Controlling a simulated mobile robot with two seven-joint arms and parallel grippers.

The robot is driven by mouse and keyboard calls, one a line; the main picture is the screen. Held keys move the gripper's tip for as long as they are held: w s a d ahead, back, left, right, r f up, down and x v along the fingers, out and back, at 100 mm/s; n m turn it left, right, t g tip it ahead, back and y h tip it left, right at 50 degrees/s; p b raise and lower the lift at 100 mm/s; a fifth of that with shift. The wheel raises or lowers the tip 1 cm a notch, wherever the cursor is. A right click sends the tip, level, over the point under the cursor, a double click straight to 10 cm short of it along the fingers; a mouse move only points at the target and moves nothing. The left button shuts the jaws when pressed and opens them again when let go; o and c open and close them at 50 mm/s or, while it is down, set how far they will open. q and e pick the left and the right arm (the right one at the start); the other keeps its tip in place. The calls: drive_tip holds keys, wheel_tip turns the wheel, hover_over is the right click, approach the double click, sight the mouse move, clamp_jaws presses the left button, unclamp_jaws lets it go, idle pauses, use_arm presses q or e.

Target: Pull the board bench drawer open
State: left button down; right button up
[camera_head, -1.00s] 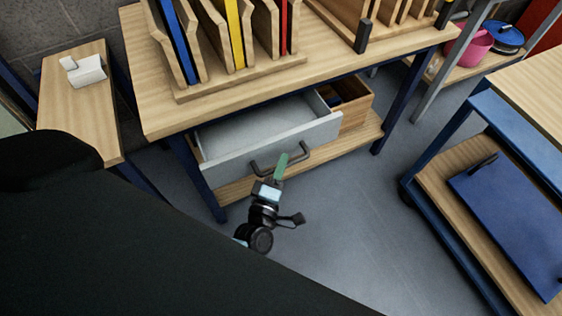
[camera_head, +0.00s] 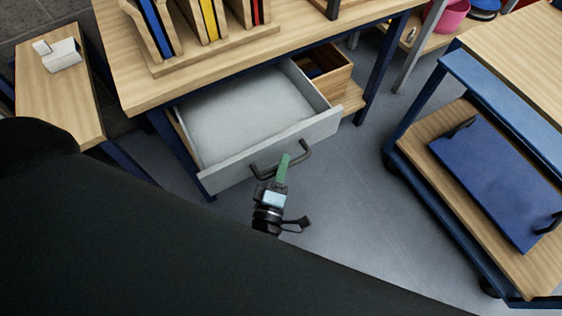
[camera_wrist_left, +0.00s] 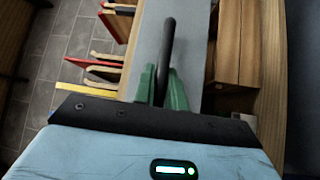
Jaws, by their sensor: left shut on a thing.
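The board bench (camera_head: 135,92) has a wooden top and dark blue legs. Its grey drawer (camera_head: 310,127) is pulled well out, and the inside that shows looks empty. A dark bar handle (camera_head: 301,155) sits on the drawer front. My left gripper (camera_head: 284,164) is at the handle, its green fingers shut on it. In the left wrist view, the handle (camera_wrist_left: 167,45) runs between the two green fingertips of my left gripper (camera_wrist_left: 162,80). The grey drawer front (camera_wrist_left: 190,25) is right behind it. My right gripper is not in view.
A wooden rack (camera_head: 225,40) with blue, yellow and red boards stands on the bench. A wooden box (camera_head: 335,75) sits right of the drawer. A blue cart (camera_head: 411,97) with a blue panel (camera_head: 500,185) stands at the right. Grey floor before the drawer is clear.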

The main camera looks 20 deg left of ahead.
use_arm(q)
drive_tip(key=c, duration=1.5)
unclamp_jaws()
drive_tip(key=shift+o, duration=0.2)
